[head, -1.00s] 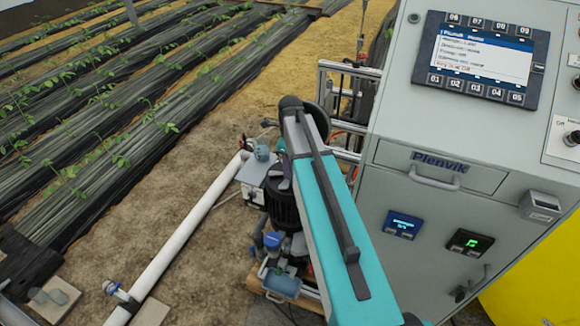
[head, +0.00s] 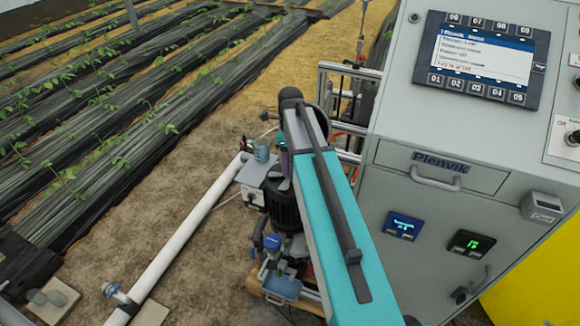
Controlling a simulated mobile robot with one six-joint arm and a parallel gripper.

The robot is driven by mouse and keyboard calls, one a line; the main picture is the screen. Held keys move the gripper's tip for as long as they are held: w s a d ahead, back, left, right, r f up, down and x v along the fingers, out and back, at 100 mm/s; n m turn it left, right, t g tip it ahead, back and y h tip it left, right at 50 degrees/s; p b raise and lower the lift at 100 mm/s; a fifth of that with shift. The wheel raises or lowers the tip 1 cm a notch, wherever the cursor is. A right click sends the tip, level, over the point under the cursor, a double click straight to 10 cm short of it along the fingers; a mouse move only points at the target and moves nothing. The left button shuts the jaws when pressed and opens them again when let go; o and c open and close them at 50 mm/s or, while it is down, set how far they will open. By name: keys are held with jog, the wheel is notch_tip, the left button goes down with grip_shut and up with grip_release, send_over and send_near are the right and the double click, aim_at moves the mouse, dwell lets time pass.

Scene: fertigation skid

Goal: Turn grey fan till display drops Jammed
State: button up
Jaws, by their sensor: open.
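The dark pump motor (head: 284,208) stands upright on the skid, left of the cabinet. The grey fan seems to be at its top, but my arm covers most of that spot and I cannot make the fan out clearly. My gripper (head: 284,180) shows only in part beside my teal arm, close over the motor top. It is open; I cannot tell whether it touches the fan. The large display (head: 484,55) on the cabinet shows a list with a reddish bottom line. A small blue display (head: 404,226) is lit below; its words are too small to read.
The grey cabinet (head: 440,130) fills the right side, with a drawer handle (head: 437,178) and a green-lit unit (head: 471,243). A white pipe (head: 185,236) runs along the left. A blue-topped part (head: 272,241) sits below the motor. Open soil lies left.

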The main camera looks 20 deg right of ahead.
notch_tip(320, 180, up, 11)
jog(key=b, duration=0.1)
jog(key=shift+f+b, duration=0.15)
jog(key=shift+b, duration=0.2)
dwell(0.3)
dwell(0.6)
